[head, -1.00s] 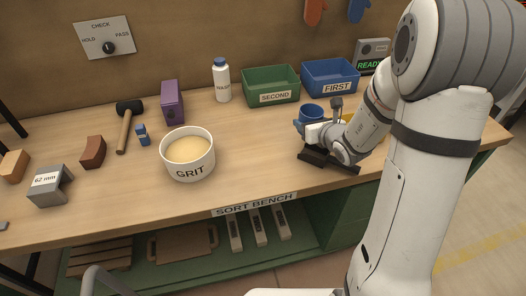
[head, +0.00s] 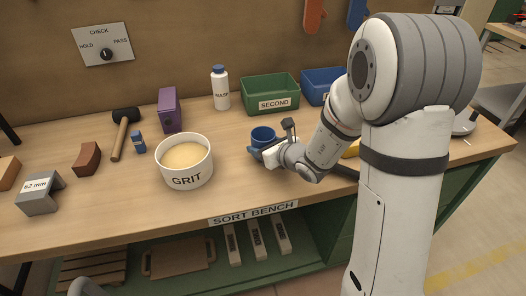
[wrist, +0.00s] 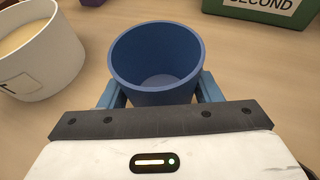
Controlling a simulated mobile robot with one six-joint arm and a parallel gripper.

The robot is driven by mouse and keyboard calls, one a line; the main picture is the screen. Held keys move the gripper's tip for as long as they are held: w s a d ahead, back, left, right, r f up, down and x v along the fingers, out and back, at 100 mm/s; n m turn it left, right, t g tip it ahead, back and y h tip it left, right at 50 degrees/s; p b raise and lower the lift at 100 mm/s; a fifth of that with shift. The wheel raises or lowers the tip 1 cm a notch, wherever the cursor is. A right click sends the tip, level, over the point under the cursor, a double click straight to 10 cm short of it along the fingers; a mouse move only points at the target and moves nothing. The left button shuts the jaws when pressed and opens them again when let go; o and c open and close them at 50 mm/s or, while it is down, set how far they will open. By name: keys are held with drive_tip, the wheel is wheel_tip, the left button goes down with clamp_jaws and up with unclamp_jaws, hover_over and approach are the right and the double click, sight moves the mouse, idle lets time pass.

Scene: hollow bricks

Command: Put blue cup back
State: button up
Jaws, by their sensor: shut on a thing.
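The blue cup (head: 262,138) is upright over the middle of the bench, to the right of the grit bowl. In the wrist view the cup (wrist: 157,60) looks empty inside, and the fingers of my gripper (wrist: 160,98) are shut on its two sides. In the head view my gripper (head: 270,152) reaches the cup from the right. I cannot tell whether the cup's base touches the bench top.
The white grit bowl (head: 185,162) is close on the left. A green SECOND bin (head: 270,95) and a blue bin (head: 320,84), partly hidden by my arm, stand behind. A white bottle (head: 220,88), purple block (head: 170,110) and hammer (head: 122,132) are at back left. Bench front is clear.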

drive_tip(key=shift+f, duration=0.95)
drive_tip(key=shift+f, duration=0.1)
drive_tip(key=shift+f+b, duration=0.15)
drive_tip(key=shift+b, duration=0.15)
drive_tip(key=o, duration=1.1)
drive_tip(key=shift+r, duration=0.2)
